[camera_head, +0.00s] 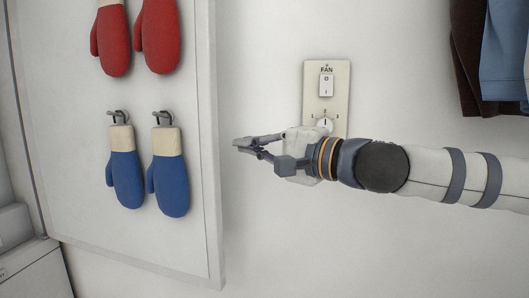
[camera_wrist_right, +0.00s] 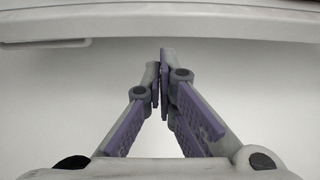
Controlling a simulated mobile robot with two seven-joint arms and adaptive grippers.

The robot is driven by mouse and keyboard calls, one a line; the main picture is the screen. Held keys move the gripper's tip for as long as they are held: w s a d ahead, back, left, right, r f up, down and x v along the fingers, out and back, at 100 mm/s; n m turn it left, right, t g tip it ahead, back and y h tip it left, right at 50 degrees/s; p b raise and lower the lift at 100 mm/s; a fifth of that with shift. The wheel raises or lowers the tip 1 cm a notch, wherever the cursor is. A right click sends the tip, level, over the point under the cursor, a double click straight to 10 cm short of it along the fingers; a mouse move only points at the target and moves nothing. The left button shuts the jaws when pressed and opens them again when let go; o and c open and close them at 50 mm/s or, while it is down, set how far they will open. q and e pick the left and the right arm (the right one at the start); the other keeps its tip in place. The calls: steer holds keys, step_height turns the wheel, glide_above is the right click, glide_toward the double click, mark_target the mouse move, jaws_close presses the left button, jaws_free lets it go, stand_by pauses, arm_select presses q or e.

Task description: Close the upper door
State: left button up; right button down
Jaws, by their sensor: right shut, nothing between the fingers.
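A large white panel (camera_head: 90,222), which looks like the door, fills the left of the head view. Its right edge runs down near my right gripper (camera_head: 238,146). The right gripper points left, with its fingertips in the picture just right of that edge. In the right wrist view its fingers (camera_wrist_right: 160,75) come together with nothing between them. A pale, flat edge (camera_wrist_right: 200,27) crosses the top of that view, beyond the fingertips; it is probably the panel's edge. I cannot tell whether the fingers touch it. My left gripper is out of view.
Red mittens (camera_head: 115,42) and blue mittens (camera_head: 172,188) hang from hooks on the panel. A fan switch plate (camera_head: 340,80) is on the wall behind my right wrist. Dark and blue clothes (camera_head: 503,60) hang at upper right. A pale appliance (camera_head: 32,275) stands lower left.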

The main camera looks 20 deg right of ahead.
steer(key=shift+x, duration=2.6)
